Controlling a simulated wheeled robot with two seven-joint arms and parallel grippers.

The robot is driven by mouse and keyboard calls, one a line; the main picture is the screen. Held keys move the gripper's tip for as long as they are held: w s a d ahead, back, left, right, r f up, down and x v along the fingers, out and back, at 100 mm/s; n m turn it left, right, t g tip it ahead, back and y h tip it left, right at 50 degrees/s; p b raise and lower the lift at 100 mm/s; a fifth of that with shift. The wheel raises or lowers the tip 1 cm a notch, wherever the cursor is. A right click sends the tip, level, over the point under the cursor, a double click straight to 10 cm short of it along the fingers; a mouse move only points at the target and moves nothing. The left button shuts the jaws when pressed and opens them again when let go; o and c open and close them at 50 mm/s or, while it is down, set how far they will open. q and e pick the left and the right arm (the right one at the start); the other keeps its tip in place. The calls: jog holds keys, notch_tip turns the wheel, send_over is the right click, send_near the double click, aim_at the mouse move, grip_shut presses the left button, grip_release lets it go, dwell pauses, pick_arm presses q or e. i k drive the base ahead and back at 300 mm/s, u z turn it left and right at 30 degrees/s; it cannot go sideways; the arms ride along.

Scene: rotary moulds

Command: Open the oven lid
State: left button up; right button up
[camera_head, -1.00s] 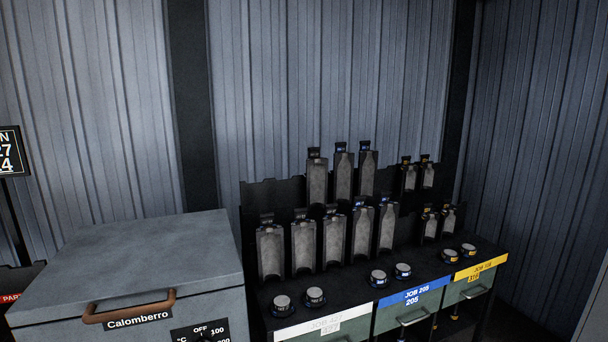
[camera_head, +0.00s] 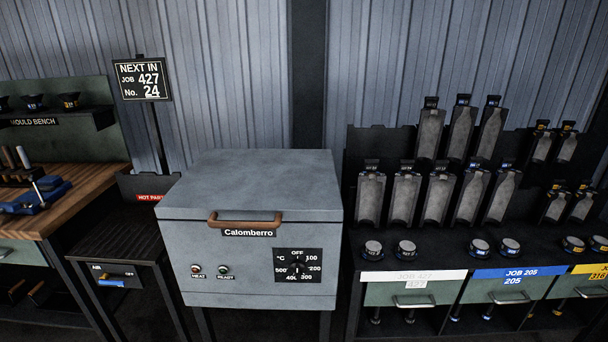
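The oven (camera_head: 215,262) is a grey box on legs in the middle of the head view. Its flat lid (camera_head: 250,180) is down and closed. A brown, copper-coloured bar handle (camera_head: 246,220) is fixed at the lid's front edge, above a "Calomberro" label (camera_head: 249,233). On the front are HEAT (camera_head: 196,269) and READY (camera_head: 223,270) lamps and a temperature dial (camera_head: 298,265) marked OFF to several hundred °C. Neither of my grippers shows in this view.
A rack of grey moulds (camera_head: 432,200) stands right of the oven above labelled drawers (camera_head: 409,292). A small dark table (camera_head: 118,236) and a wooden mould bench (camera_head: 75,195) stand to the left. A "NEXT IN JOB 427 No. 24" sign (camera_head: 143,80) stands behind left.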

aim_at(233, 185)
jog(key=z, duration=2.35)
jog(key=i, duration=0.95)
jog(key=u, duration=2.3)
